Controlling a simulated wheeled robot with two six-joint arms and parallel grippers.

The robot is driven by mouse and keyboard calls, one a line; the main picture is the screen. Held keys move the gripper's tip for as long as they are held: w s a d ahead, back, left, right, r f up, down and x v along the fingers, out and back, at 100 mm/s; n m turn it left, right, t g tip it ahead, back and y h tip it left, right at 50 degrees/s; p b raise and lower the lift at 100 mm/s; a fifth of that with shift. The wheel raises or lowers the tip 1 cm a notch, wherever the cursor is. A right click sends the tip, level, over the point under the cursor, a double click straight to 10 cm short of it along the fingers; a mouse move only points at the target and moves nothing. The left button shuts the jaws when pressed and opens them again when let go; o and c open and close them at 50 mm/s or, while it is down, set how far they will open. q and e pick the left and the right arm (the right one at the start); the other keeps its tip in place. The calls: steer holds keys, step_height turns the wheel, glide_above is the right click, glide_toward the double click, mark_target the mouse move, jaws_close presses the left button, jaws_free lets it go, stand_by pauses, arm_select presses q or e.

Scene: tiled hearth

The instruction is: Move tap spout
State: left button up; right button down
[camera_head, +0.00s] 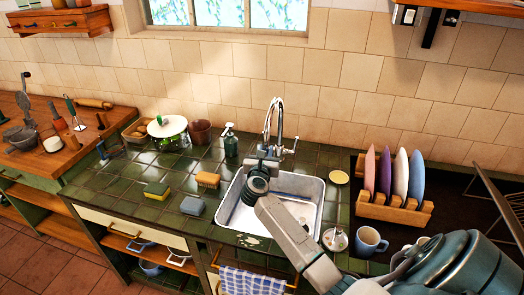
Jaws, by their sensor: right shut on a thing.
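The chrome tap (281,125) stands behind the white sink, against the tiled wall. Its curved spout (269,118) arches up and comes down toward the front. My right gripper (267,151) reaches up over the sink from the lower right and is shut on the lower end of the spout. The fingers and wrist hide the spout's tip and part of the tap base. The sink basin (236,212) is partly covered by my right arm. My left gripper does not show.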

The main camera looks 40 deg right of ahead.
steer(key=shift+r, duration=0.1)
stand_by(0.3)
steer(key=c, duration=1.3)
jaws_free()
steer(key=shift+s+d, duration=0.1)
steer(key=shift+s+a+f, duration=0.2)
steer(key=shift+a, duration=0.2)
steer(key=b+v, duration=0.3)
steer(key=v, duration=0.7)
steer(key=shift+r+b, duration=0.15)
steer(key=shift+b, duration=0.2)
